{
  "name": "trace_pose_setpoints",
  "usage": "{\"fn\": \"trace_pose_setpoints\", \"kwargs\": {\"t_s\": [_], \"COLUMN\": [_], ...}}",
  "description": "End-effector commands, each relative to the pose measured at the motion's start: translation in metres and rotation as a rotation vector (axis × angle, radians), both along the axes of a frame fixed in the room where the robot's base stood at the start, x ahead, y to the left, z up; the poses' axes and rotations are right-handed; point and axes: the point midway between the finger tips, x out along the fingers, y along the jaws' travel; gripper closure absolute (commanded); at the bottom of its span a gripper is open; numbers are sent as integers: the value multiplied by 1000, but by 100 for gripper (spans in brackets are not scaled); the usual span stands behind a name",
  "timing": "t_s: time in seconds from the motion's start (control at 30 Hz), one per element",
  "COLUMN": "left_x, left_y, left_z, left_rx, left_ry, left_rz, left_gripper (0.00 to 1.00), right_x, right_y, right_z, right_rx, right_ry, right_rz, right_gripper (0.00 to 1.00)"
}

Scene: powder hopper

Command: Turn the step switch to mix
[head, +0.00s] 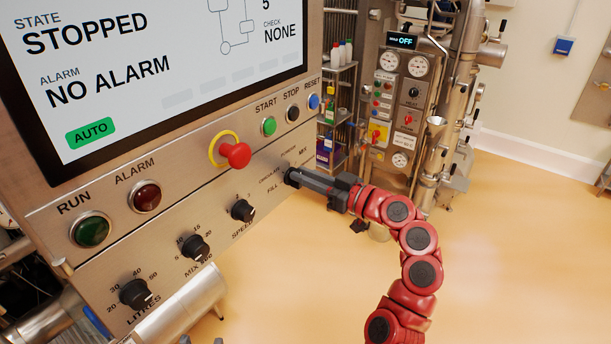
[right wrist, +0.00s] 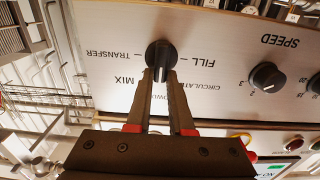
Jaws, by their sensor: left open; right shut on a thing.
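The step switch (right wrist: 161,55) is a round black knob on the steel panel, with the labels TRANSFER, FILL, CIRCULATE, POWDER and MIX around it, upside down in the right wrist view. The MIX label lies to the knob's lower left there; a finger partly covers POWDER. My right gripper (right wrist: 161,80) is shut on the knob, one finger on each side. In the head view my right gripper (head: 296,178) reaches the panel from the right and largely hides the switch.
Left of the switch are the SPEED knob (head: 242,210), the MIX SEC knob (head: 195,248) and the LITRES knob (head: 136,293). Above is a red emergency button (head: 236,154). The screen (head: 150,60) reads STOPPED, NO ALARM. Open floor lies to the right.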

Motion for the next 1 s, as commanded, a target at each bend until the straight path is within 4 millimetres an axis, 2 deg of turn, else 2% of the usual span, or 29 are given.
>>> {"fn": "trace_pose_setpoints", "kwargs": {"t_s": [0.37, 0.63, 1.0], "left_x": [0, 0, 0], "left_y": [0, 0, 0], "left_z": [-12, -25, -28], "left_rx": [0, 0, 0], "left_ry": [0, 0, 0], "left_rz": [0, 0, 0], "left_gripper": [50, 50, 50], "right_x": [2, 5, 9], "right_y": [-1, -3, -7], "right_z": [-2, -3, -3], "right_rx": [70, 196, 365], "right_ry": [93, 269, 502], "right_rz": [1, 2, 0], "right_gripper": [100, 100, 100]}}
